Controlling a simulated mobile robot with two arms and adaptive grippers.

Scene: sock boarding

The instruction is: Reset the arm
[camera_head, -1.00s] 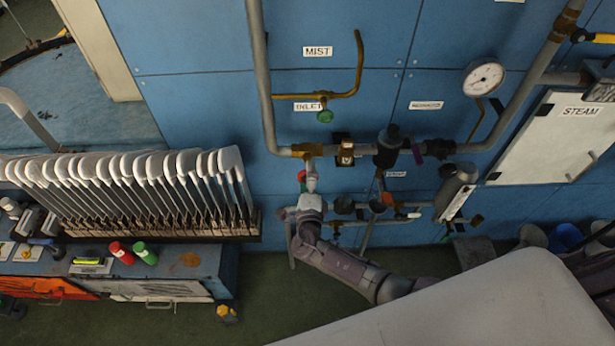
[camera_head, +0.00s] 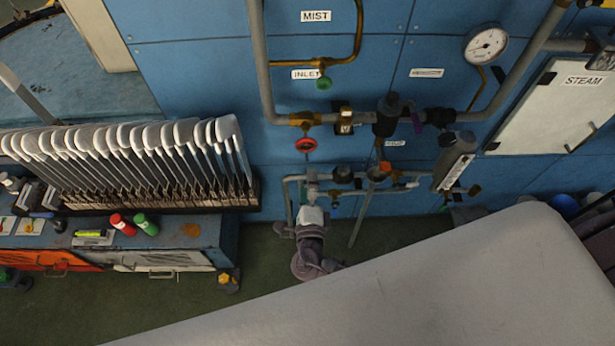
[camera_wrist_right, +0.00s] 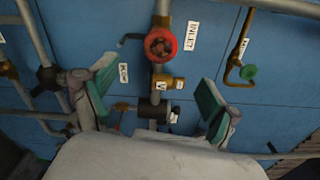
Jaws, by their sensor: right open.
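My right arm (camera_head: 310,245) reaches up from the lower middle in the head view. Its gripper (camera_head: 310,188) is in front of the pipework on the blue wall, below the red valve handwheel (camera_head: 305,145) and apart from it. In the right wrist view the two green-padded fingers (camera_wrist_right: 158,92) are spread wide with nothing between them. The red handwheel (camera_wrist_right: 160,45) is beyond the fingers, near the top middle, untouched. My left gripper is not in view.
A pressure gauge (camera_head: 486,45) and a white STEAM cabinet (camera_head: 550,105) are on the wall at right. A rack of pale sock boards (camera_head: 130,155) stands on the bench at left. Green floor (camera_head: 265,270) is open between bench and arm. A large pale surface fills the lower right.

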